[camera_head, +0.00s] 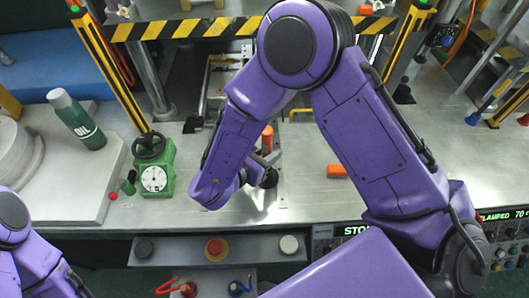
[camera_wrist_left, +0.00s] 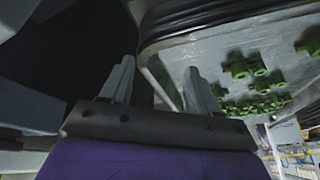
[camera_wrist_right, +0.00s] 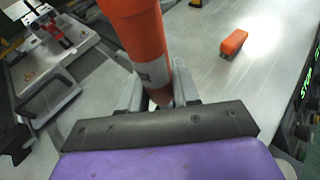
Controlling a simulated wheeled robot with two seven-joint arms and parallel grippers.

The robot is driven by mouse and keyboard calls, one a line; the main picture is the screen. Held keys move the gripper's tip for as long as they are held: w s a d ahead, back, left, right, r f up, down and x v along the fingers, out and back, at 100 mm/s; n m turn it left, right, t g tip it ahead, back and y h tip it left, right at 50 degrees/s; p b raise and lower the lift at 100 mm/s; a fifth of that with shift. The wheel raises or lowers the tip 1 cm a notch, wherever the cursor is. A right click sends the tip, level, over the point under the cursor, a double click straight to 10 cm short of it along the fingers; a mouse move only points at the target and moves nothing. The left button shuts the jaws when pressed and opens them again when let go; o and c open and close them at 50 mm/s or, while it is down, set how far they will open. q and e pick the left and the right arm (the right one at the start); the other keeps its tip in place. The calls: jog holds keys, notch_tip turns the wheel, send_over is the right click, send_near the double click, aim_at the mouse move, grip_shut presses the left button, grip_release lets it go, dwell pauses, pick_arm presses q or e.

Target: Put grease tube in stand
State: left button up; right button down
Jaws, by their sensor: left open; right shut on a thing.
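The orange grease tube (camera_wrist_right: 138,35) is between the fingers of my right gripper (camera_wrist_right: 157,90), which is shut on it. It has a pale band near its lower end. In the head view the tube (camera_head: 267,138) shows as a small orange piece beside the gripper (camera_head: 264,165), over the metal worktop; my right arm hides part of it. I cannot tell whether its lower end touches the worktop. I cannot pick out the stand with certainty. My left gripper (camera_wrist_left: 158,85) is open and empty in the left wrist view, beneath a grey table's underside.
A small orange block (camera_head: 337,171) lies on the worktop right of the tube. A green valve with a dial (camera_head: 154,178) and a green oil bottle (camera_head: 76,118) stand at left. A button panel (camera_head: 215,249) runs along the front. Bare worktop (camera_head: 310,195) lies around the block.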

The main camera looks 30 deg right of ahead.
pick_arm(q)
jog(key=shift+w+f, duration=0.1)
jog(key=shift+f, duration=0.3)
pick_arm(e)
jog(key=shift+f, duration=0.35)
pick_arm(q)
jog(key=shift+r, duration=0.1)
pick_arm(e)
jog(key=shift+r, duration=0.1)
jog(key=c, duration=0.8)
grip_release()
pick_arm(q)
jog(key=shift+r, duration=0.1)
pick_arm(e)
jog(key=shift+r, duration=0.1)
pick_arm(q)
jog(key=shift+r+p, duration=0.8)
jog(key=shift+r, duration=0.1)
pick_arm(e)
jog(key=shift+a+r, duration=0.2)
jog(key=shift+r, duration=0.65)
pick_arm(q)
jog(key=shift+r+p, duration=0.3)
jog(key=shift+p, duration=0.05)
pick_arm(e)
jog(key=v, duration=1.1)
jog(key=shift+s+a, duration=0.2)
